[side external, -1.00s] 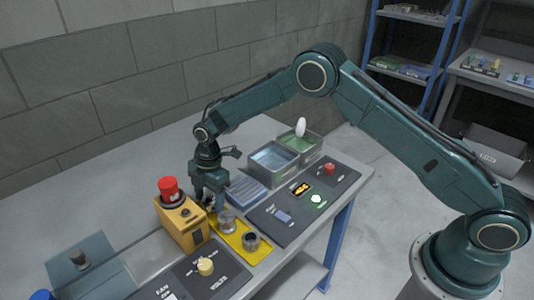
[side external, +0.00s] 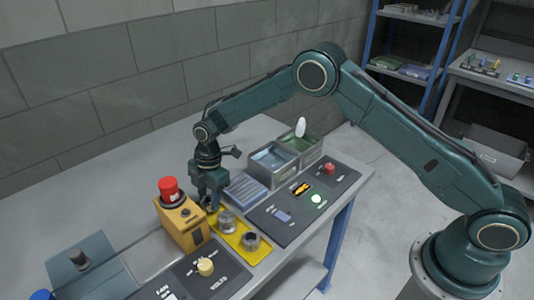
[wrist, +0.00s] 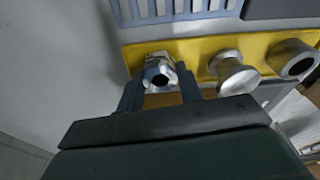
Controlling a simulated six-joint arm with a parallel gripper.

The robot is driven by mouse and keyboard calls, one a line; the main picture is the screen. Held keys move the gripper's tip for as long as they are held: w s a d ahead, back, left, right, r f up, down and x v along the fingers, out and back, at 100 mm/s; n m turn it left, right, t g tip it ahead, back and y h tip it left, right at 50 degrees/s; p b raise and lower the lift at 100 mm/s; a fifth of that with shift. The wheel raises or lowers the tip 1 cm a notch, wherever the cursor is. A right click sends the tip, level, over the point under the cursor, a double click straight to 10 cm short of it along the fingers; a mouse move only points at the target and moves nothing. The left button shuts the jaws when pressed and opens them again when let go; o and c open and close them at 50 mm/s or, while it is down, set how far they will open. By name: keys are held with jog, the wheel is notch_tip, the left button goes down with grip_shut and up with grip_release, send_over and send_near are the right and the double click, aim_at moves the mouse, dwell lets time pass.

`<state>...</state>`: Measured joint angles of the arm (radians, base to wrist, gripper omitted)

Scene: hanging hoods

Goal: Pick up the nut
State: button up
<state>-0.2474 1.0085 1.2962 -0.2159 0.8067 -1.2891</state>
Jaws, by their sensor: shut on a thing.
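The nut (wrist: 159,70) is a silvery metal hex piece with a dark hole, seen in the wrist view at the left end of a yellow tray (wrist: 200,50). My gripper (wrist: 160,88) has its two dark fingers on either side of the nut and is shut on it. The nut appears still at the tray; I cannot tell whether it touches it. In the side view my gripper (side external: 211,207) points down at the tray's far end, behind the yellow box, and the nut is mostly hidden there.
A silver knob-shaped piece (wrist: 234,74) and a hollow cylinder (wrist: 293,60) sit on the same tray. The yellow box with a red button (side external: 169,190) stands close left of my gripper. A ribbed blue-grey rack (side external: 247,187) and two metal bins (side external: 273,164) lie behind.

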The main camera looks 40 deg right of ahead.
notch_tip(320, 180, up, 20)
dwell(0.6)
dwell(0.5)
jog(key=s+d+f+m, duration=0.1)
jog(key=d+f, duration=0.3)
jog(key=d, duration=0.7)
jog(key=s+d+f+m, duration=0.1)
jog(key=d+f+m, duration=0.2)
jog(key=d, duration=0.9)
jog(key=shift+f+t, duration=0.4)
jog(key=shift+f, duration=0.15)
jog(key=shift+s+f, duration=0.1)
jog(key=shift+f, duration=0.15)
jog(key=shift+f, duration=5.15)
